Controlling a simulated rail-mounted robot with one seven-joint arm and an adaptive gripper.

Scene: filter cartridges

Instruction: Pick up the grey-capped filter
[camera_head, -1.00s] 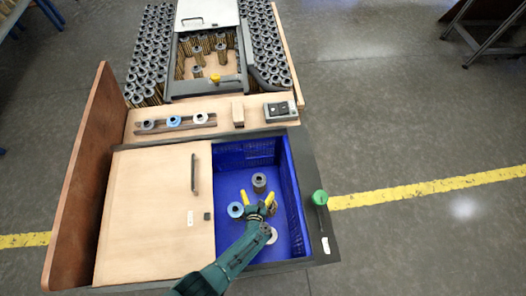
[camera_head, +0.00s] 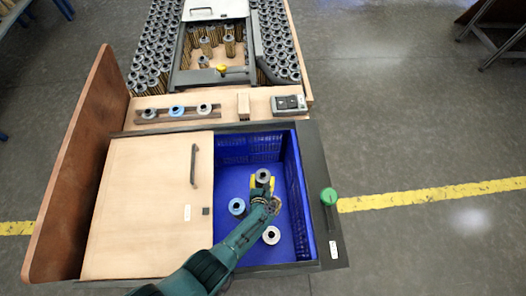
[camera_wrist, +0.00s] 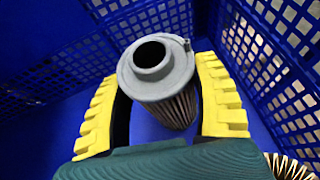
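The grey-capped filter (camera_head: 263,176) stands in the blue crate (camera_head: 232,150), near its back wall. In the wrist view the grey-capped filter (camera_wrist: 160,75) has a dark round hole in its cap and a pleated body below. My gripper (camera_head: 262,184) reaches down into the crate at this filter. In the wrist view its yellow fingers (camera_wrist: 165,90) are spread on either side of the filter, with blue floor showing between finger and filter on the left. On the right the gap is narrow. Whether a finger touches the filter is unclear.
A blue-capped filter (camera_head: 237,206) stands left of my gripper and a white-capped filter (camera_head: 271,235) nearer the front, both in the crate. Crate walls close in at the back and right. A wooden lid (camera_head: 147,205) covers the left side.

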